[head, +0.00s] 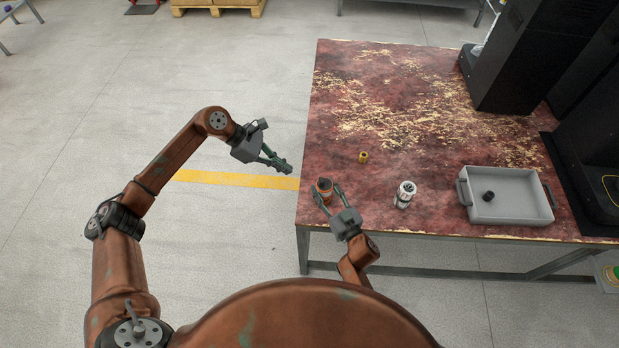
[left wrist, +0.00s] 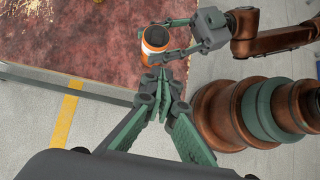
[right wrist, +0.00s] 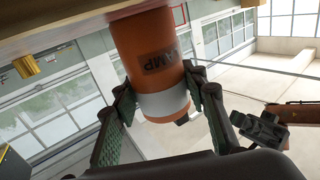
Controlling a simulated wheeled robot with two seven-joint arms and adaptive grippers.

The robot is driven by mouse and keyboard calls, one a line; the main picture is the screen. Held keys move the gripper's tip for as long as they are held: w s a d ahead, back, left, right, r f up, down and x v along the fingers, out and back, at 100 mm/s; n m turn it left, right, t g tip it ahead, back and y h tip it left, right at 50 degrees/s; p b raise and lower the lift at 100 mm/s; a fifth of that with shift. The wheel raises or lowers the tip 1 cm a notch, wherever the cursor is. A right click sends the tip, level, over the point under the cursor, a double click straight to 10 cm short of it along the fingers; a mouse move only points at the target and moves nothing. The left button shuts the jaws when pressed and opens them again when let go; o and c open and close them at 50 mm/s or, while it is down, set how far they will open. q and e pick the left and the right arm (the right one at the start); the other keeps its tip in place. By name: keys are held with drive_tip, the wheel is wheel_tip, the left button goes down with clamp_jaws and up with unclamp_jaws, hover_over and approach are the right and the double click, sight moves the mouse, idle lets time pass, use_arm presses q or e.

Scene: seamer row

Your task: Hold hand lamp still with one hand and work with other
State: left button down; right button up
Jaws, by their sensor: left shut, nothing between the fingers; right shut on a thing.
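The hand lamp is an orange cylinder (head: 324,185) at the left edge of the table, near its front left corner. In the right wrist view the lamp (right wrist: 150,65) has a pale grey band and a dark label, partly readable as "AMP". It also shows in the left wrist view (left wrist: 154,50), with a dark open-looking top. It appears upright on the table. My right gripper (head: 328,194) is shut around the lamp from the front. My left gripper (head: 286,168) is shut and empty, just off the table's left edge, close to the lamp but apart from it.
A small yellow fitting (head: 363,157) stands behind the lamp. Farther right, a grey tray (head: 480,213) holds a small dark piece (head: 488,196). Black machines (head: 520,60) stand along the right. The table's back left is clear.

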use_arm(q)
drive_tip(key=a, duration=0.1)
drive_tip(key=a+n, duration=0.1)
drive_tip(key=a, duration=0.1)
drive_tip(key=shift+a+r+t+h, duration=0.1)
drive_tip(key=shift+a+t+h, duration=0.05)
drive_tip(key=shift+t+h, duration=0.2)
approach(321, 182)
drive_tip(key=d+f, duration=0.1)
drive_tip(key=f, duration=0.1)
drive_tip(key=d+f, duration=0.1)
drive_tip(key=f, duration=0.1)
drive_tip(key=w+f, duration=0.1)
drive_tip(key=f, duration=0.1)
drive_tip(key=shift+d, duration=0.4)
drive_tip(key=shift+w+d, duration=0.1)
drive_tip(key=shift+d, duration=0.15)
drive_tip(key=shift+d, duration=0.1)
